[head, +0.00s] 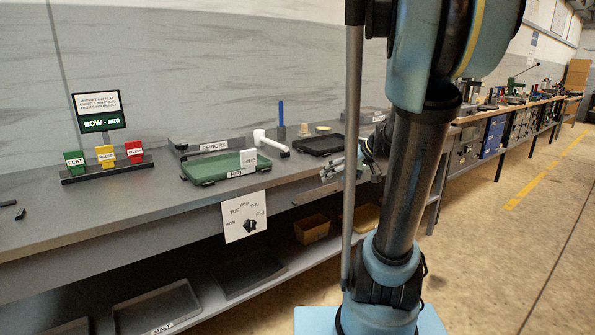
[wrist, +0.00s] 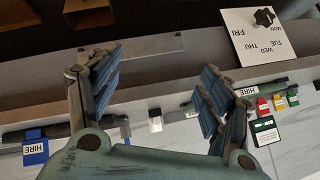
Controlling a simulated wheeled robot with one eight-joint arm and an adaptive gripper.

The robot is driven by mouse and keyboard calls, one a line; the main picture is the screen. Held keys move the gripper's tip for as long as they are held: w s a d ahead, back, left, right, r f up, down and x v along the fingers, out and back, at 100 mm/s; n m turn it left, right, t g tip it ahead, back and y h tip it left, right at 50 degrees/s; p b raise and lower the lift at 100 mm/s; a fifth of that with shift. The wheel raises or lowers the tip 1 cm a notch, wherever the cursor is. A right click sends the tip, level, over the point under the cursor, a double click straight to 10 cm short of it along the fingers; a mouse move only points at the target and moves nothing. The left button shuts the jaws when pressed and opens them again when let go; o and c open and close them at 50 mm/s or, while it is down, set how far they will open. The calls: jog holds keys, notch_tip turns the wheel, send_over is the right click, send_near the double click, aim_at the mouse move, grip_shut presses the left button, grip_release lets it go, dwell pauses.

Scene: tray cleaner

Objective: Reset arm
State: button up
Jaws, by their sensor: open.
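My gripper (head: 328,170) is raised in front of the bench's front edge, right of the green tray (head: 205,166), and is partly hidden by my own arm and a grey pole. In the wrist view my gripper (wrist: 160,75) has its two blue-grey fingers spread wide, with nothing held between them. My arm (head: 400,190) stands upright across the right half of the head view, with a dark lower link and blue joints.
The grey bench (head: 110,215) holds FLAT, yellow and red blocks (head: 105,156), a small BOW display (head: 98,112), a white-handled tool (head: 270,143) and a black tray (head: 318,144). A weekday dial card (head: 244,217) hangs on its front. Open floor (head: 500,250) lies right.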

jog(key=s+d+f+m+g+h, duration=0.1)
jog(key=s+f, duration=0.4)
jog(key=s, duration=0.6)
jog(key=s+d+f+m+g+h, duration=0.2)
jog(key=s+d+f+m+h, duration=0.1)
jog(key=s, duration=0.8)
notch_tip(320, 180, down, 3)
jog(key=d+h, duration=0.1)
jog(key=h, duration=0.1)
jog(key=shift+s+d+f+h, duration=0.15)
jog(key=shift+d+h, duration=0.05)
jog(key=shift+h, duration=0.2)
